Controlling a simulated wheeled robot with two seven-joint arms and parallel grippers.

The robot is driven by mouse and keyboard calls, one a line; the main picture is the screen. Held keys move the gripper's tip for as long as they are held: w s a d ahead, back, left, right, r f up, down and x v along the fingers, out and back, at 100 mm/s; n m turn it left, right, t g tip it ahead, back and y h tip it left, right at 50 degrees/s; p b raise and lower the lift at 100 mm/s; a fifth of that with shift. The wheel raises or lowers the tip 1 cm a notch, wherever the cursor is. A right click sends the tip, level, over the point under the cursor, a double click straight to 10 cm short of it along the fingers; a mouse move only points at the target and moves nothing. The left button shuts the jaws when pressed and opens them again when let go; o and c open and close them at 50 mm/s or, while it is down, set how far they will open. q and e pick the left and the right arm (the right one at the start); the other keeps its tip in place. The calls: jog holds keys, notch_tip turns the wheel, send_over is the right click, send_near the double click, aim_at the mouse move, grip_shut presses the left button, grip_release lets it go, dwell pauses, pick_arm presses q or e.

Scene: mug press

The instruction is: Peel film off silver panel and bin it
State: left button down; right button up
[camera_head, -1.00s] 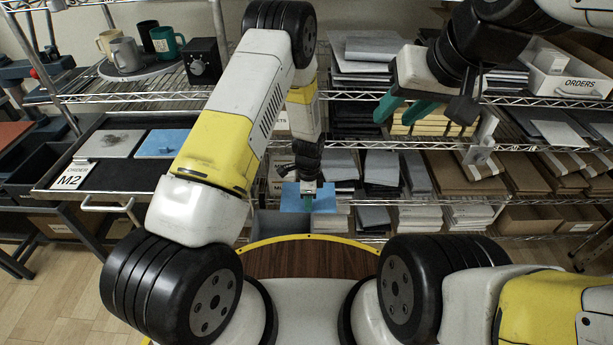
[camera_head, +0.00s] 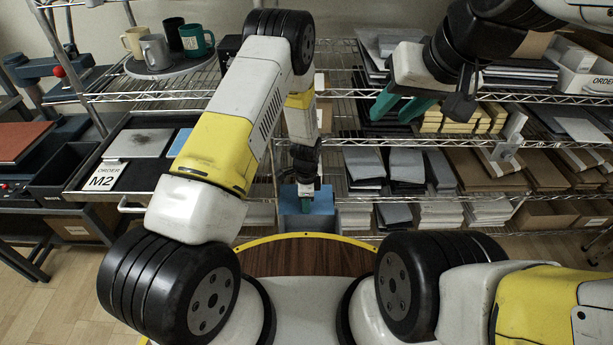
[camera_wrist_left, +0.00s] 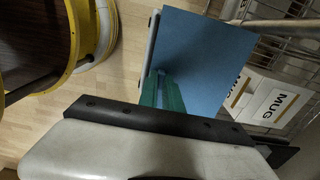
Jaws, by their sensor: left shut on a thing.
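My left gripper (camera_head: 305,192) is shut on a blue film sheet (camera_head: 306,220), held low in front of the shelving. In the left wrist view, the green fingers (camera_wrist_left: 162,92) pinch the lower edge of the broad, flat blue sheet (camera_wrist_left: 205,55). A silver panel (camera_head: 140,144) lies on the black tray (camera_head: 140,178) at the left, with a small dark part on it. A blue-faced panel (camera_head: 181,140) lies beside it, partly hidden by my left arm. My right gripper (camera_head: 402,103) is open and empty before the right shelves.
A white M2 order card (camera_head: 103,179) lies on the tray. Mugs stand on a round grey tray (camera_head: 168,68) on the upper shelf. Wire shelves with stacked packets (camera_head: 405,165) fill the back right. Labelled MUG boxes (camera_wrist_left: 275,102) are near the sheet in the wrist view.

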pick_arm(q)
jog(key=shift+f, duration=1.95)
jog(key=c, duration=1.5)
grip_release()
jog(key=shift+o, duration=0.2)
jog(key=shift+r, duration=0.1)
notch_tip(320, 180, up, 8)
jog(key=shift+f, duration=0.2)
